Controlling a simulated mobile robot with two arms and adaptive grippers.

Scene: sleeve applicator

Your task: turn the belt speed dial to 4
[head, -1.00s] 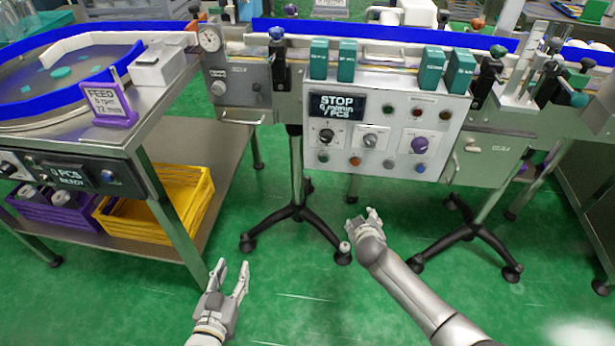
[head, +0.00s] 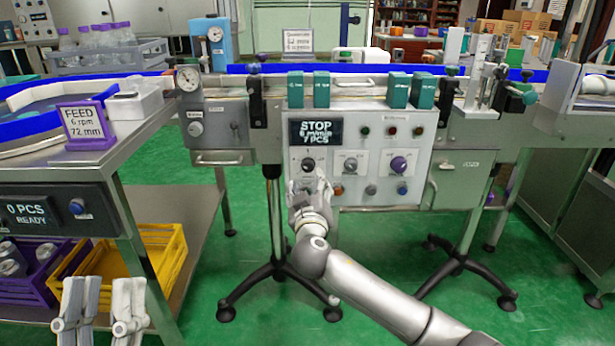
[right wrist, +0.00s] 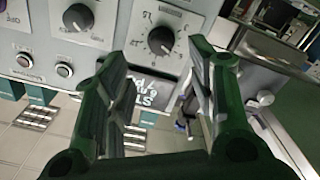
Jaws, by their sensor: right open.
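The control panel (head: 420,135) faces me, with a dark display (head: 315,131) reading STOP and a small m/min line. A black dial (head: 308,165) sits below the display, a grey dial (head: 350,165) in the middle and a purple dial (head: 398,165) at right. Their labels are too small to read. My right gripper (head: 309,184) is open just in front of and below the black dial. In the right wrist view the black dial (right wrist: 162,40) shows upside down beyond the gap of the open fingers (right wrist: 158,55), apart from them. My left gripper (head: 101,305) is open and empty at lower left.
Several buttons (head: 371,190) line the panel below the dials. Teal boxes (head: 398,90) stand above it. The feeder table (head: 130,140) with a FEED sign (head: 83,123) is at left, with a yellow crate (head: 160,255) underneath. Black stand feet (head: 270,285) rest on the floor.

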